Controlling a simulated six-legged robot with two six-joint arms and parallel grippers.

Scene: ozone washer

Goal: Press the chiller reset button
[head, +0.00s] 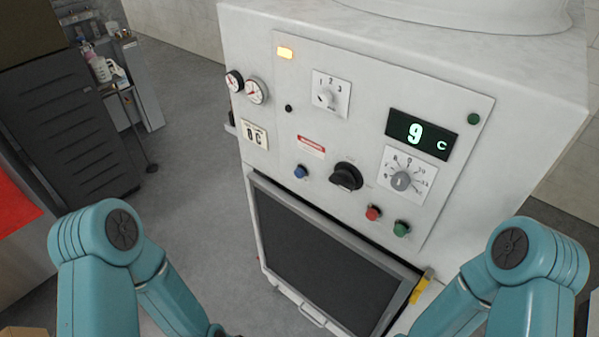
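The chiller is a white cabinet with a control panel (270,120) on its front. Low on the panel are a blue button (300,171), a red button (373,212) and a green button (401,228). The labels are too small to read, so I cannot tell which one is the reset. A black rotary switch (346,177) sits between the blue and red buttons. A display (421,133) shows a green 9 and C. My two teal arms reach in from the lower left and lower right; both grippers are below the picture's edge.
Below the panel is a dark framed grille (315,255). Two gauges (245,87), a lit amber lamp (286,53) and a selector dial (325,97) are on the panel's left. A dark cabinet (75,125) stands at left; grey floor (195,150) lies open between.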

